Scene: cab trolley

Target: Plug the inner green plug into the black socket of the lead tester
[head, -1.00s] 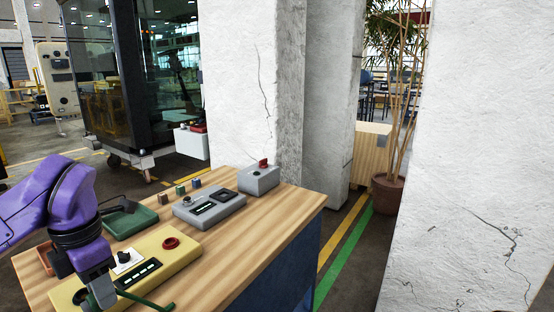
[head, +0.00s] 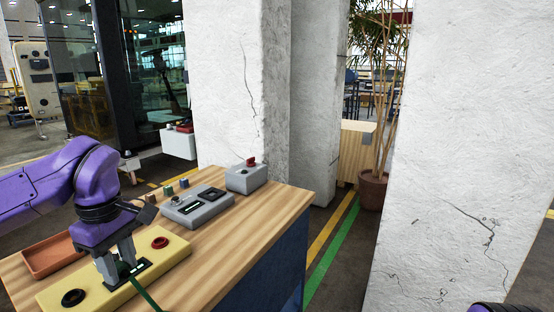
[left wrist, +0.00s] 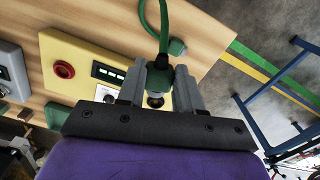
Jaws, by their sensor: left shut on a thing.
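The yellow lead tester (head: 115,290) lies on the wooden bench. Its black socket (head: 73,298) is bare at the near left end, and its red socket (head: 160,243) is at the far end. A dark round socket (left wrist: 155,101) shows beyond the plug, between the fingers. Another green plug (left wrist: 177,47) lies past the tester's edge. My right gripper is out of view.
A terracotta tray (head: 50,257) is behind the tester at left. A grey meter box (head: 197,207), a grey box with a red button (head: 246,178) and small coloured blocks (head: 168,190) stand farther back. Bare bench (head: 225,245) lies right of the tester.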

